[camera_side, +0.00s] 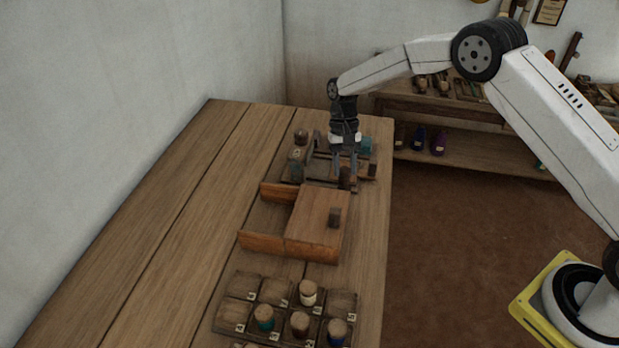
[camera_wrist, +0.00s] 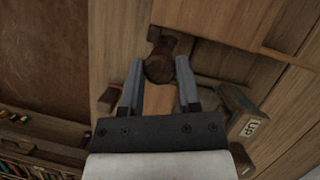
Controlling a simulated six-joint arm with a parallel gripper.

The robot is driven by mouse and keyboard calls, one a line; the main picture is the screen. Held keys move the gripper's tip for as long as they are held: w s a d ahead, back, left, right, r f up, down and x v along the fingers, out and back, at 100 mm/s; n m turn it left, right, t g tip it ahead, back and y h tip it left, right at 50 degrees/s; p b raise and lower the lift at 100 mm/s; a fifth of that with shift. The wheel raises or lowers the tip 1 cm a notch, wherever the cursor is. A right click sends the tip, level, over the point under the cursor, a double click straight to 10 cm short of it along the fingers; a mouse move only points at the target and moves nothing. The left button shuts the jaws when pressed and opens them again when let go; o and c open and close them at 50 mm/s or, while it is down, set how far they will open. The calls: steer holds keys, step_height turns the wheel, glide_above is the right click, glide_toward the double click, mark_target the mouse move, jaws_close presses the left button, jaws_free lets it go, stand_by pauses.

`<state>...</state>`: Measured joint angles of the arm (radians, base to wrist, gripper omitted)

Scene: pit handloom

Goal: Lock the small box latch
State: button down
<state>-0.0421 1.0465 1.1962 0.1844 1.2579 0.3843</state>
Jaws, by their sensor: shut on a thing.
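My gripper (camera_side: 346,172) points down at the far part of the workbench. Its two fingers (camera_wrist: 159,62) are closed around a dark brown rounded knob (camera_wrist: 158,70), which also shows just below the fingers in the side view (camera_side: 344,180). A narrower dark piece joins the knob on its upper side in the wrist view. I cannot tell for sure that this is the box latch.
A block labelled UP (camera_wrist: 240,110) stands right of the fingers in the wrist view. A compartment tray (camera_side: 278,290) with several capped pegs sits at the near end. The workbench (camera_side: 190,200) is clear on the left. A shelf (camera_side: 470,150) stands behind.

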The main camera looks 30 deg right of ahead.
steer(key=shift+n+h, duration=0.7)
steer(key=shift+n, duration=0.9)
steer(key=shift+c, duration=1.6)
jaws_free()
steer(key=shift+w+r, duration=0.1)
steer(key=shift+r, duration=0.05)
steer(key=v, duration=0.7)
steer(key=shift+r, duration=0.25)
steer(key=shift+w, duration=0.15)
steer(key=shift+r, duration=0.1)
